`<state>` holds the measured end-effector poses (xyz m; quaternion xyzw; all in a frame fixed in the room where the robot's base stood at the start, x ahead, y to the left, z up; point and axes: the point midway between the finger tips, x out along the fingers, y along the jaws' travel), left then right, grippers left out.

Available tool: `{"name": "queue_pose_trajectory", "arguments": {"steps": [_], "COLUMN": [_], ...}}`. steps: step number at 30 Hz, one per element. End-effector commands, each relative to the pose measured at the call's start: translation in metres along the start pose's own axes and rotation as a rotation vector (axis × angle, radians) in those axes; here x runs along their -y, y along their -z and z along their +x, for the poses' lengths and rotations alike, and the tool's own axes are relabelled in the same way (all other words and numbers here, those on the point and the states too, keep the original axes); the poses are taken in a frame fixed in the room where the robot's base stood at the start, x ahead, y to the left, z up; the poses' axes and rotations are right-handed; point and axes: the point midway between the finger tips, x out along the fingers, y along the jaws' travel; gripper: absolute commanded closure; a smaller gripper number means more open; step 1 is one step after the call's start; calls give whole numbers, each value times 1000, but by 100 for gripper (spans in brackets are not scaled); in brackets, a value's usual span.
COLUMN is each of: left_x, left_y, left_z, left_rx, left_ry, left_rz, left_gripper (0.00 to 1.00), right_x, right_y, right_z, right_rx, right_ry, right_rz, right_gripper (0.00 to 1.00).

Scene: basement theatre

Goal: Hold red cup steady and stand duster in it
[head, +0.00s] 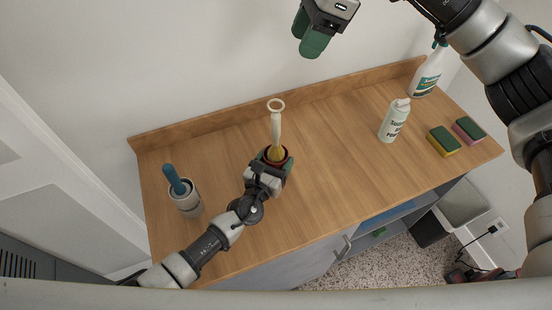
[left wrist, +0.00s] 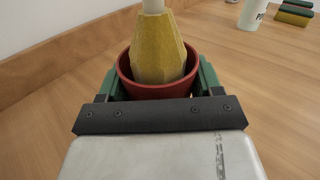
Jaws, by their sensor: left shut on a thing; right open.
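The red cup (left wrist: 152,92) stands on the wooden counter; in the head view its rim (head: 287,160) shows beyond my left gripper. My left gripper (head: 275,167) is shut on the red cup, with a green finger on either side of it in the left wrist view. The duster (head: 275,122) stands upright in the cup, its yellow head (left wrist: 158,48) down inside and its pale handle with a ring end up. The bottom of the duster head is hidden inside the cup. My right gripper (head: 313,35) is open and empty, above and behind the counter's back edge.
A pale pot (head: 188,205) with a blue-handled tool (head: 174,179) stands at the left. A white shaker can (head: 394,121), a spray bottle (head: 427,74) and two sponges (head: 443,141), (head: 468,130) are at the right. The middle right of the counter (head: 330,165) is clear.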

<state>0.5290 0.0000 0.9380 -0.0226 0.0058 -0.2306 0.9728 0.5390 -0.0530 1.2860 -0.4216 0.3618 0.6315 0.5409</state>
Motion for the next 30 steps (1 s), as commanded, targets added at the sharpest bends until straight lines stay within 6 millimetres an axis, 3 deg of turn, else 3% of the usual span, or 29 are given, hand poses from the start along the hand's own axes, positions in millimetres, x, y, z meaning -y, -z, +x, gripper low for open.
{"name": "queue_pose_trajectory", "arguments": {"steps": [1,6,17,30], "left_x": [0,0,0,0], "left_y": [0,0,1,1], "left_z": [0,0,-6,-91], "left_rx": [0,0,-1,-3], "left_ry": [0,0,0,1], "left_rz": [0,0,0,1], "left_gripper": [30,5,5,5], "right_x": [0,0,0,0], "right_y": [0,0,0,0], "right_z": [0,0,0,0], "right_rx": [0,0,0,0], "right_ry": [0,0,0,0], "right_rz": [0,0,0,0], "right_gripper": [48,48,48,48]}}
